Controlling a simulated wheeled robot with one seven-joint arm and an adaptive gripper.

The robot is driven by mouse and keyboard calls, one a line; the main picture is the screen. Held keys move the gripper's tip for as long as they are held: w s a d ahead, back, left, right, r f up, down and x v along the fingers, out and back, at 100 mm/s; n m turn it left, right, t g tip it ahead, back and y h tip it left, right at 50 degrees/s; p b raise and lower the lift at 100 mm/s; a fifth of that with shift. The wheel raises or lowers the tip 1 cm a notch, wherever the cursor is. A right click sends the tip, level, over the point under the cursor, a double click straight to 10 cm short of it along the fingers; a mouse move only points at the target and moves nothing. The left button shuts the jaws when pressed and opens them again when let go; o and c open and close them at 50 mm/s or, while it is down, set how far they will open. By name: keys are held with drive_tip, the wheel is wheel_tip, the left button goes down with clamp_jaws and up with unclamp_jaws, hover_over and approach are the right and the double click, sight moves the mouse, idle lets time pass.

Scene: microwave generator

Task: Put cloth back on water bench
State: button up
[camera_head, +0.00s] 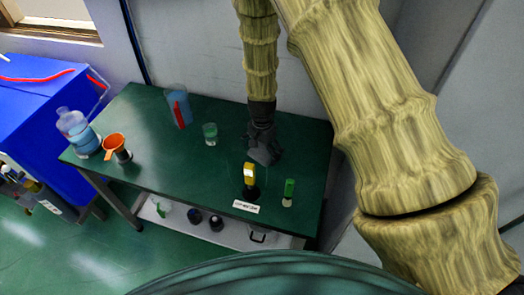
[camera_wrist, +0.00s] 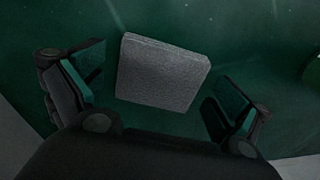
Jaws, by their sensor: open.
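The cloth (camera_wrist: 163,72) shows in the wrist view as a flat grey folded square above the green surface. It lies between the two spread fingers of my gripper (camera_wrist: 158,88), with dark green showing on both sides of it. My gripper (camera_head: 262,132) is open and points down over the right half of the green bench (camera_head: 150,120) in the head view. There the gripper and the dark grey shape below it overlap, so I cannot clearly separate the cloth. I cannot tell whether the cloth rests fully on the bench.
Close to my gripper stand a glass of green liquid (camera_head: 210,133), a yellow item (camera_head: 249,175) and a green-capped item (camera_head: 289,190). A blue pitcher (camera_head: 178,105), an orange funnel (camera_head: 114,145) and a water jug (camera_head: 76,132) stand farther left. A white label (camera_head: 246,206) lies at the front edge.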

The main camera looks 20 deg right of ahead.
sight(262, 151)
wheel_tip(262, 151, up, 12)
drive_tip(key=b, duration=0.2)
idle(0.6)
drive_tip(key=shift+r, duration=0.1)
